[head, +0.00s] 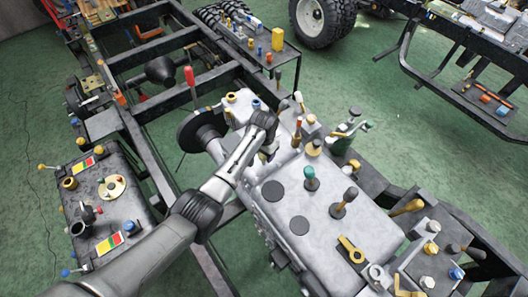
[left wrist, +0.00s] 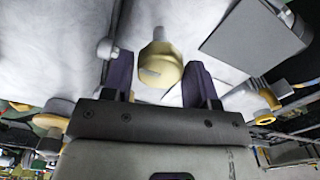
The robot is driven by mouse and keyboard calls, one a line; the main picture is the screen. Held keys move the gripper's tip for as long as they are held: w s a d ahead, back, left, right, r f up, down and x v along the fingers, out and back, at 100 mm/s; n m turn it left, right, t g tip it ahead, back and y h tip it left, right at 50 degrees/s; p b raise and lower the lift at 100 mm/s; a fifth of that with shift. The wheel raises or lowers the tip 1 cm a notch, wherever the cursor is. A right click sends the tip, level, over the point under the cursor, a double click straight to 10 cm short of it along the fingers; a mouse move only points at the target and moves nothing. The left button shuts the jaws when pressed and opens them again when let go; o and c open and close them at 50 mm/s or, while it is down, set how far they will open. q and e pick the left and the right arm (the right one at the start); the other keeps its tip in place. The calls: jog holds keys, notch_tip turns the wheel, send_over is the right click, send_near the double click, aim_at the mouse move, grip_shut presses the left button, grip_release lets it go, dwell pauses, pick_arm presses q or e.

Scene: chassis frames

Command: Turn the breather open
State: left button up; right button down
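A gold hexagonal fitting with a pale grey post (left wrist: 160,65), which may be the breather, shows in the left wrist view on a light grey casing. My left gripper (left wrist: 160,82) has its two dark fingers apart, one on each side of the fitting. I cannot tell whether they touch it. In the head view, my left gripper (head: 268,145) is low over the upper part of the light grey engine block (head: 272,222). The arm and gripper largely hide the fitting there. My right gripper is not in view.
A dark control box (head: 95,215) is at the left. Black chassis rails (head: 150,150) surround the block.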

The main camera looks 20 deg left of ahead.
pick_arm(q)
jog(key=c, duration=0.6)
jog(key=shift+o, duration=0.2)
jog(key=shift+r+n+p, duration=0.2)
jog(key=shift+n+p, duration=0.5)
jog(key=shift+p, duration=0.25)
jog(key=shift+n+p, duration=0.7)
jog(key=shift+n, duration=0.1)
jog(key=n+p, duration=0.2)
jog(key=n, duration=0.1)
jog(key=shift+n, duration=0.4)
jog(key=n+p, duration=0.1)
jog(key=n, duration=0.1)
jog(key=shift+f+n, duration=0.1)
jog(key=shift+n, duration=0.2)
jog(key=n, duration=0.3)
jog(key=shift+n+p, duration=0.3)
jog(key=n, duration=0.3)
jog(key=shift+f, duration=0.1)
jog(key=shift+n, duration=0.8)
